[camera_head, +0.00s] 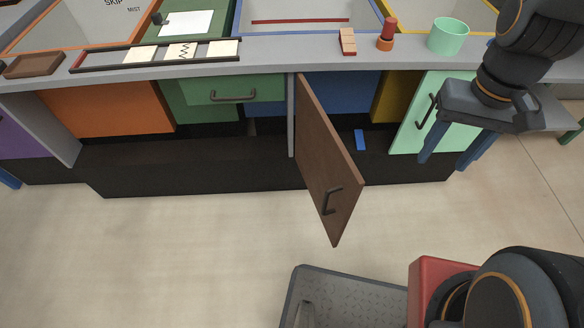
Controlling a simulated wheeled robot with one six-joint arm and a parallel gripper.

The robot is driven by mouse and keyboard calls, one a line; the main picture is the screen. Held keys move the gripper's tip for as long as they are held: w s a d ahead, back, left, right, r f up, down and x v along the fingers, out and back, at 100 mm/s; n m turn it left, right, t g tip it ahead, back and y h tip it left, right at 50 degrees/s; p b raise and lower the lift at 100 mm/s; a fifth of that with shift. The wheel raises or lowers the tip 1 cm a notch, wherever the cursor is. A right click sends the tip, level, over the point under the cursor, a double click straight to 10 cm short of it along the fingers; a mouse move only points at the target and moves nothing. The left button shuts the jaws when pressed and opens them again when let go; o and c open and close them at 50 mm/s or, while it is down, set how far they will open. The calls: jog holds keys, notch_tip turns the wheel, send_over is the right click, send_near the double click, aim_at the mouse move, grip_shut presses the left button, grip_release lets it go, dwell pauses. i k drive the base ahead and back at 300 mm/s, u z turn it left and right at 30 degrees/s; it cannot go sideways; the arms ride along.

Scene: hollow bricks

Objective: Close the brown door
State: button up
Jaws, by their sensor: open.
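The brown door (325,150) stands swung open, jutting out from the grey counter toward me. It is hinged at its left edge on a grey upright panel, and a dark handle (332,201) sits near its free edge. The compartment behind it shows a dark floor and a blue back. My gripper (446,163) is at the right, its two blue fingers apart and pointing down. It is empty, in front of the mint green door, clear to the right of the brown door.
The mint green door (429,110) with a dark handle looks shut. A green drawer (233,90) is left of the brown door. A small blue block (360,140) lies inside the open compartment. A mint cup (448,36) stands on the counter (270,50). Floor at left is clear.

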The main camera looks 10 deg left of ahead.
aim_at(335, 184)
jog(key=u, duration=1.25)
jog(key=k, duration=0.75)
jog(key=z, duration=0.7)
jog(key=i, duration=0.45)
jog(key=u, duration=0.1)
